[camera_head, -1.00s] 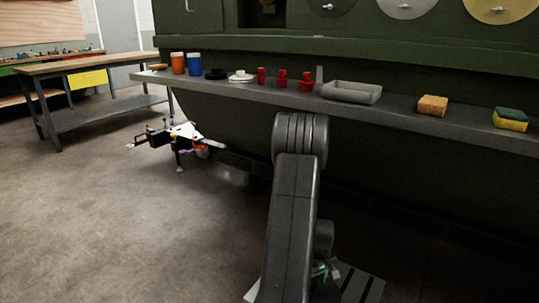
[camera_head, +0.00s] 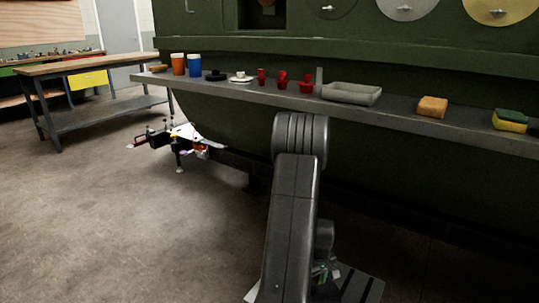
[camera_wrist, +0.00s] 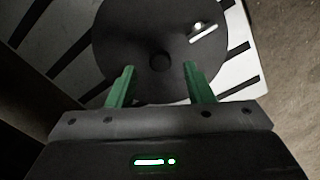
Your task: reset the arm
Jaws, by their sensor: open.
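My gripper (camera_wrist: 160,82) shows in the wrist view with its two green fingers apart and nothing between them. Beyond the fingers are a dark round disc and a light, dark-striped surface that look like my own base. In the head view my arm (camera_head: 293,215) rises at the lower middle, in front of the shelf. The gripper end sits low, mostly hidden behind the arm link, with a bit of green showing beside it.
A narrow grey shelf (camera_head: 400,116) runs along the green fuselage (camera_head: 380,45). It carries orange and blue cups, red pieces, a grey tray (camera_head: 351,94) and sponges. A multi-armed device (camera_head: 178,137) stands at the left. A workbench (camera_head: 85,66) is behind it.

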